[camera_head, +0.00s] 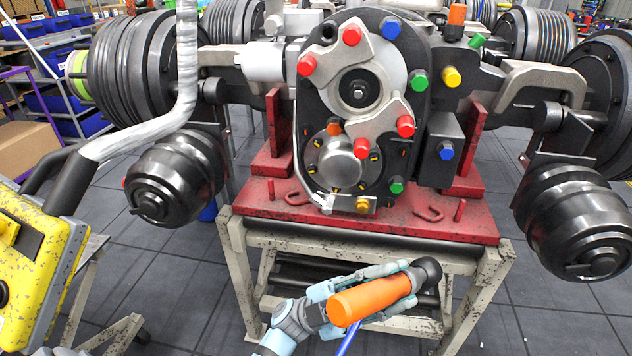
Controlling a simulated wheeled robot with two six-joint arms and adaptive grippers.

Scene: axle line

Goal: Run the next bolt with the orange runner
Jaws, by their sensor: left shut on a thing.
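My left gripper (396,284) is shut around the orange runner (362,301), low in front of the stand. The runner's black head (428,271) points right and a blue hose or cable hangs below it. The axle housing (312,112) carries coloured bolt heads: red ones (405,126), blue ones (390,28), green ones (419,79), yellow ones (452,77) and a small orange one (334,129). The runner is apart from all of them. I cannot tell which bolts are tight. My right gripper is not in view.
The axle sits on a red plate (420,221) on a worn cream stand (237,255). Black cylinders hang at left (170,180) and right (580,220). A yellow unit (35,265) with a silver hose stands at left. Grey floor is clear at lower right.

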